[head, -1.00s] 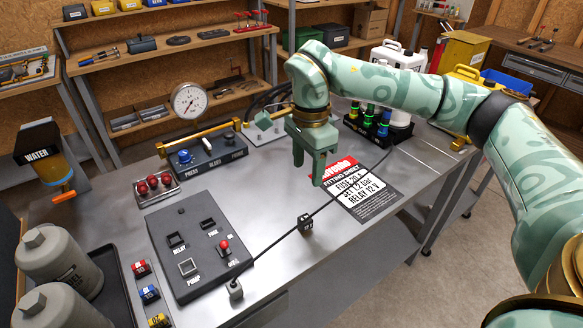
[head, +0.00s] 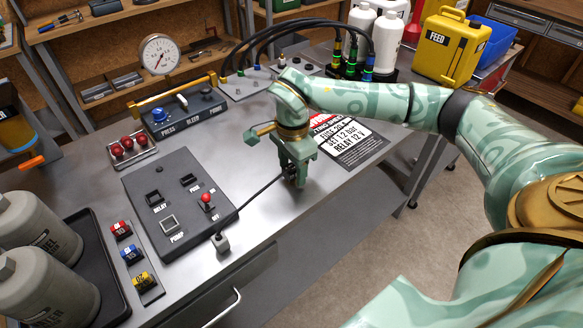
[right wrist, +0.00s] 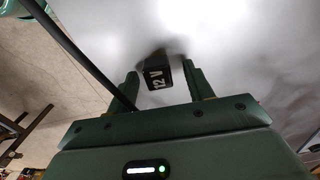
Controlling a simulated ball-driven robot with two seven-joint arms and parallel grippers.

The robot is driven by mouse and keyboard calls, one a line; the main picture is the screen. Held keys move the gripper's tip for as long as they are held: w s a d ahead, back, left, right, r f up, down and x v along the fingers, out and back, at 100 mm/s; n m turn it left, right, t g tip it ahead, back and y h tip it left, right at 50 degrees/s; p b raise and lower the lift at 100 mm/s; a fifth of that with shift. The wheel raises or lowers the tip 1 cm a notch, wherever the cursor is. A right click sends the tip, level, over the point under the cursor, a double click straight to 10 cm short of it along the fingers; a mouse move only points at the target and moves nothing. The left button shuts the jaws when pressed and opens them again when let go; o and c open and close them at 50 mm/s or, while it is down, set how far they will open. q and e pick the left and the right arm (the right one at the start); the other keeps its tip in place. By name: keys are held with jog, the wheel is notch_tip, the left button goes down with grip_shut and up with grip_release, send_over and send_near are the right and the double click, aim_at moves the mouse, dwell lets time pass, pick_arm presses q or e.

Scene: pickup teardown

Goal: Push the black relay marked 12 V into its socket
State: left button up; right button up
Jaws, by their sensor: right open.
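The black relay marked 12 V (right wrist: 157,73) stands on the bench. It shows in the right wrist view between the two green fingers of my right gripper (right wrist: 162,85), and the jaws are open around it. In the head view my right gripper (head: 293,177) reaches down over the relay and mostly hides it. The relay socket (head: 154,198) is the empty square marked RELAY on the dark panel (head: 143,225), left of the gripper. My left gripper is not in view.
A black cable (head: 250,203) runs from a grey plug (head: 221,243) past the right gripper. A fitting sheet (head: 350,145) lies behind and right of it. Coloured fuses (head: 130,252) sit left of the panel. The front bench edge is close, with clear metal around the relay.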

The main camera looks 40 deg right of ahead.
aim_at(292, 167)
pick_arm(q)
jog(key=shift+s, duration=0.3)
pick_arm(e)
jog(key=shift+f, duration=0.1)
